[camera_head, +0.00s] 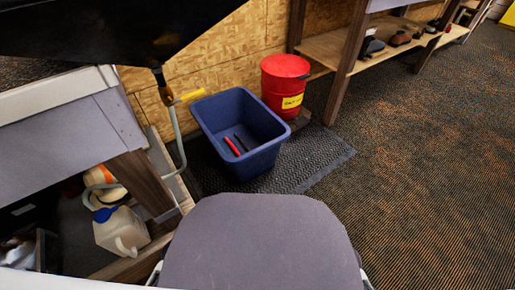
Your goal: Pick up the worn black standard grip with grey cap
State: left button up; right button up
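A small dark stick-like object (240,143), which may be a black grip, lies inside the blue bin (259,161). It is too small to tell whether it has a grey cap or is worn. A red grip-like stick (232,146) lies beside it on the bin floor. Neither of my grippers shows in the head view.
The bin stands on a dark textured mat (318,152). A red lidded can (284,88) stands behind it. A bench with a wooden leg (142,181) and a white jug (121,232) is at left. A low shelf (390,45) runs along the back. Carpet at right is clear.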

aim_at(246, 147)
jog(key=z, duration=0.5)
jog(key=l+z, duration=0.1)
jog(key=z, duration=0.4)
jog(key=i+z, duration=0.1)
jog(key=z, duration=0.9)
jog(key=i+z, duration=0.1)
jog(key=z, duration=0.9)
jog(key=i+z, duration=0.1)
jog(key=z, duration=0.4)
jog(key=j+z, duration=0.1)
jog(key=z, duration=0.4)
jog(key=i+j+z, duration=0.1)
jog(key=j+z, duration=0.2)
jog(key=z, duration=0.15)
jog(key=j, duration=0.5)
jog(key=j+u, duration=0.35)
jog(key=i+j+u, duration=0.1)
jog(key=j+u, duration=0.25)
jog(key=j, duration=0.15)
